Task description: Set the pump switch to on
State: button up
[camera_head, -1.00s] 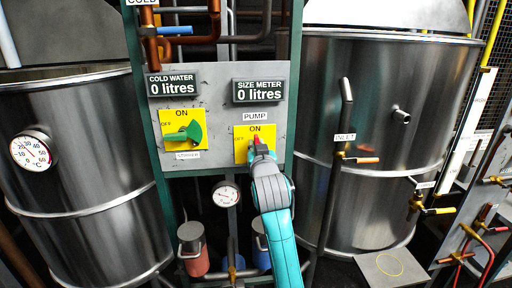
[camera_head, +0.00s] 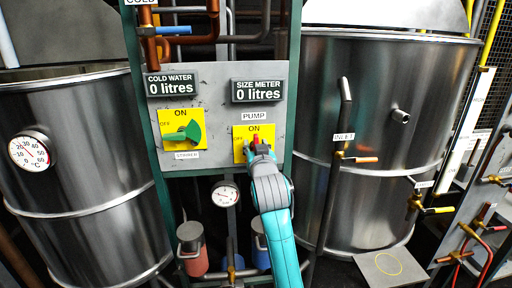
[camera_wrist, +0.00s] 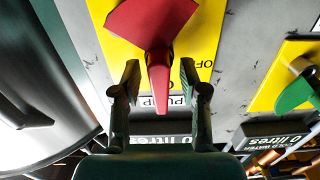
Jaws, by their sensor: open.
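The pump switch has a red handle (camera_head: 256,138) on a yellow plate (camera_head: 241,157) below the PUMP label. Its narrow end points up to the ON mark. In the wrist view, which is upside down, the red handle (camera_wrist: 158,75) points down the picture to the PUMP label, and OFF is off to its side. My gripper (camera_head: 257,147) is at the switch in the head view. In the wrist view my gripper (camera_wrist: 160,75) is open, with one finger on each side of the handle's narrow end and gaps visible. The fingers hide part of the plate.
The stirrer switch (camera_head: 184,133), green and pointing to OFF, is left of the pump switch on the same grey panel (camera_head: 215,112). Displays are above both. Large metal tanks stand left (camera_head: 85,140) and right (camera_head: 385,120). A dial gauge (camera_head: 225,194) is below the panel.

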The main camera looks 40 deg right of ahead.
jog(key=shift+s, duration=0.1)
jog(key=v, duration=1.1)
jog(key=shift+s+a, duration=0.25)
jog(key=shift+a, duration=0.05)
jog(key=s+a+f+n+y, duration=0.2)
jog(key=s+a+f, duration=0.25)
jog(key=f, duration=0.35)
jog(key=s+a+f+n+y, duration=0.2)
jog(key=s+a+f, duration=0.25)
jog(key=f, duration=0.45)
jog(key=s+a+f+n+y, duration=0.1)
jog(key=s+a+f+y, duration=0.1)
jog(key=s+a+f, duration=0.35)
jog(key=s+a+f+n+y, duration=0.1)
jog(key=s+a+f+y, duration=0.1)
jog(key=s, duration=1)
jog(key=s+a+f+n+y, duration=0.1)
jog(key=s+a+f, duration=0.4)
jog(key=s, duration=0.7)
jog(key=shift+s+a+f+y, duration=0.25)
jog(key=shift+s+y, duration=0.15)
jog(key=shift+y, duration=0.1)
